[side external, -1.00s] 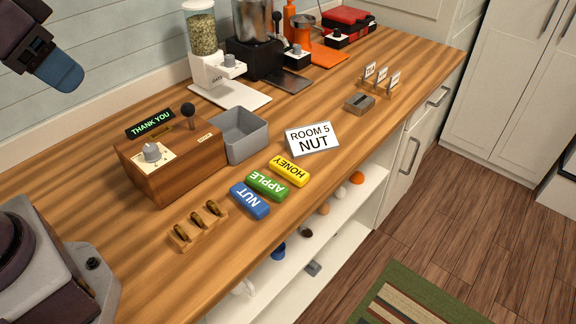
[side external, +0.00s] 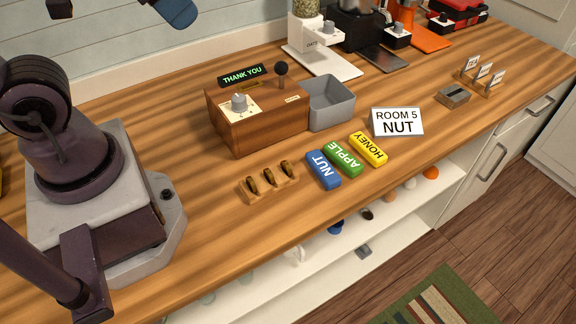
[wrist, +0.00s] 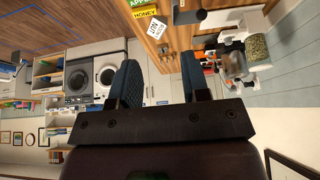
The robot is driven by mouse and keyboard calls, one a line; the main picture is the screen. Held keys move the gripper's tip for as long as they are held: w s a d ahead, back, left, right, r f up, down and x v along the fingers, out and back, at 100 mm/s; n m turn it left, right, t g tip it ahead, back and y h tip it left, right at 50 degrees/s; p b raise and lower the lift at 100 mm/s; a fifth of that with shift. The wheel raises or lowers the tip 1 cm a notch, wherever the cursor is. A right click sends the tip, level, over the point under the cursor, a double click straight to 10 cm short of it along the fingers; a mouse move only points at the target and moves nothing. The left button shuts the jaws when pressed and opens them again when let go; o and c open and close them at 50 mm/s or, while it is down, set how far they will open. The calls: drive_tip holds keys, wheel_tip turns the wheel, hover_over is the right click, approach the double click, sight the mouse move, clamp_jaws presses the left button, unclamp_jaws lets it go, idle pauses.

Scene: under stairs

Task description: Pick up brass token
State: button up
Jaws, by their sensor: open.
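Three dark brass tokens (side external: 269,176) stand on edge in a small wooden rack (side external: 262,197) on the wooden counter, in front of the wooden box. My gripper (wrist: 160,80) is open, with nothing between its two blue-grey fingers. In the side external view, only a blue fingertip (side external: 178,12) and part of the gripper show at the top edge, high above the counter and away from the rack. The tokens and rack are not visible in the wrist view.
A wooden box (side external: 262,122) with a lever, a knob and a THANK YOU sign (side external: 243,75) stands behind the rack, beside a grey bin (side external: 330,103). Blue NUT (side external: 322,169), green APPLE and yellow HONEY blocks lie to the right. A ROOM 5 NUT card (side external: 397,122) stands beyond.

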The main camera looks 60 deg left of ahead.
drive_tip(key=shift+c, duration=0.3)
drive_tip(key=m+g, duration=0.6)
drive_tip(key=m, duration=1.2)
hover_over(287, 164)
drive_tip(key=f, duration=2.7)
drive_tip(key=shift+d, duration=0.2)
drive_tip(key=shift+a+f, duration=0.2)
drive_tip(key=shift+f, duration=2.5)
clamp_jaws()
